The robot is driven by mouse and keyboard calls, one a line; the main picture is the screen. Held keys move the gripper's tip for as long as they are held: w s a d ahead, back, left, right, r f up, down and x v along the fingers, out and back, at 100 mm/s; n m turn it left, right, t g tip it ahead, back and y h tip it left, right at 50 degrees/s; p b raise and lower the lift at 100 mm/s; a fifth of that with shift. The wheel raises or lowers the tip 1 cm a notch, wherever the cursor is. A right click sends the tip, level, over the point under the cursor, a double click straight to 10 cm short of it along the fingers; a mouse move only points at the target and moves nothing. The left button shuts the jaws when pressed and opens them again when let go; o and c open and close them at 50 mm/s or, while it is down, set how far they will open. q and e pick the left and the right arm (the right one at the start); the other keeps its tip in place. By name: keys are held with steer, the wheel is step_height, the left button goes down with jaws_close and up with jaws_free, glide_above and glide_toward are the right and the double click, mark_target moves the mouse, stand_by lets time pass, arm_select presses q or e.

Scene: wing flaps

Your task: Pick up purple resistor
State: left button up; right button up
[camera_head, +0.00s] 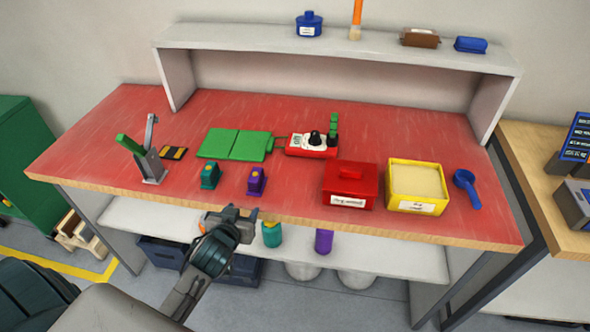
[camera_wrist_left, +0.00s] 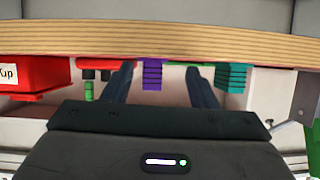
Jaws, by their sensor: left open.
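The purple resistor (camera_head: 256,181), a small upright block with a yellow mark, stands on the red tabletop near its front edge. My left gripper (camera_head: 233,217) is open and empty in front of the table edge, a little short of the resistor and apart from it. In the left wrist view, which looks upside down, the purple resistor (camera_wrist_left: 152,75) shows beyond and between the two spread fingers of the left gripper (camera_wrist_left: 160,84). My right gripper is in neither view.
A teal block (camera_head: 210,176) stands left of the resistor. Behind are a green board (camera_head: 235,144) and a red device (camera_head: 311,146). A red box (camera_head: 350,186) and yellow box (camera_head: 416,184) stand to the right. The wooden table edge (camera_wrist_left: 160,45) crosses the wrist view.

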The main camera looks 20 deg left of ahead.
mark_target(256, 179)
arm_select(q)
steer(key=shift+t, duration=0.5)
steer(key=w, duration=0.2)
steer(key=w+r+p, duration=0.1)
steer(key=w, duration=0.1)
steer(key=w+r, duration=0.1)
steer(key=w, duration=0.1)
steer(key=shift+w+a, duration=0.1)
steer(key=shift+a, duration=0.15)
steer(key=shift+w+f, duration=0.15)
steer(key=shift+w, duration=0.1)
steer(key=shift+w+p, duration=0.25)
steer(key=shift+p, duration=0.15)
steer(key=p+x, duration=0.2)
steer(key=x, duration=0.2)
steer(key=shift+w+a, duration=0.15)
steer(key=shift+w, duration=0.25)
steer(key=shift+s, duration=0.1)
steer(key=shift+c, duration=0.2)
steer(key=c, duration=1.1)
